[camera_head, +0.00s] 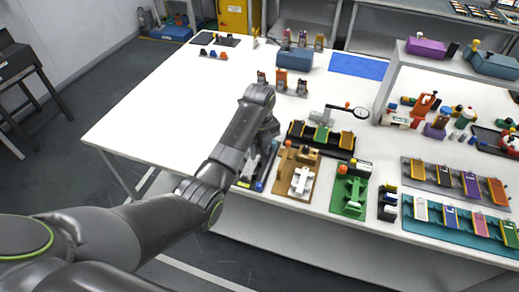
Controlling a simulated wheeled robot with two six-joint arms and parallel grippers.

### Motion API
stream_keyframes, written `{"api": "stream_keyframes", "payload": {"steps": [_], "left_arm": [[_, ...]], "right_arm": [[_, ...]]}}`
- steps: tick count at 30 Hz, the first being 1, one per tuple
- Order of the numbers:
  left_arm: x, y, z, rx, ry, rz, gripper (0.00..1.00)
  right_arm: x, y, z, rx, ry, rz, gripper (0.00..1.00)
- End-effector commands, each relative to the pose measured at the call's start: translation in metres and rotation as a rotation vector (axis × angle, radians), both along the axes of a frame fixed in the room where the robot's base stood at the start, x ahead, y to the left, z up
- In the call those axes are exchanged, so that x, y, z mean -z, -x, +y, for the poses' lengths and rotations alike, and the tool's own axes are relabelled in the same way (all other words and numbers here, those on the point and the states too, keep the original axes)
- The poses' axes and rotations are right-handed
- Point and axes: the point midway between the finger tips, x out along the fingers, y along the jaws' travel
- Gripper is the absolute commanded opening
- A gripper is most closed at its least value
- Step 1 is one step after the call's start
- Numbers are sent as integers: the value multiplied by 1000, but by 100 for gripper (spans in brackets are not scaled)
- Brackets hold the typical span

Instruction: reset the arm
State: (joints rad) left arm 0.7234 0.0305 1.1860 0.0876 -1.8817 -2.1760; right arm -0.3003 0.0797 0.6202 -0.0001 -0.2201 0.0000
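My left arm comes in from the bottom left and reaches over the front edge of the white table (160,115). Its wrist bends down at the far end. My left gripper (264,152) is low behind the forearm, near a dark tray by the table's front edge. Its fingers are mostly hidden by the arm, so I cannot see whether they are open or shut or hold anything. My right arm and gripper are not in view.
A brown fixture (283,188) and a green fixture (350,190) stand right of the gripper. A black rack (325,145) with coloured pieces and a magnifier (360,112) are behind them. Pouch-cell racks (450,208) fill the right. The table's left part is clear.

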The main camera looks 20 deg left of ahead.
Motion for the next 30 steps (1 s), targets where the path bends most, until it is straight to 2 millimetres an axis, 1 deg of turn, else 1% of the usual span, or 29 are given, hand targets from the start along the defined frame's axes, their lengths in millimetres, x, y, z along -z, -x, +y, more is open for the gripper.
{"api": "stream_keyframes", "payload": {"steps": [8,11,14,17,18,20,22,26,27,29,30], "left_arm": [[1,0,0,-3,0,0,32],[8,6,4,-49,1,-4,32],[25,22,14,-176,7,-19,32],[46,48,29,-379,15,-46,32],[54,61,36,-470,20,-57,32],[65,80,46,-608,28,-76,32],[75,104,57,-767,38,-99,32],[88,151,76,-1061,61,-139,32],[90,165,81,-1150,70,-154,32],[92,188,89,-1283,83,-173,32],[92,203,94,-1372,94,-186,32]], "right_arm": [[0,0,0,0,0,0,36],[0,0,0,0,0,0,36],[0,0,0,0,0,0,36],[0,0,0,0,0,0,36],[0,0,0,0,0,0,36],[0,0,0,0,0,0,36],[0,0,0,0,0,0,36],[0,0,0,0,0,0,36],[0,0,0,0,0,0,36],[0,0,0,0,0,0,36],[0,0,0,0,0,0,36]]}}
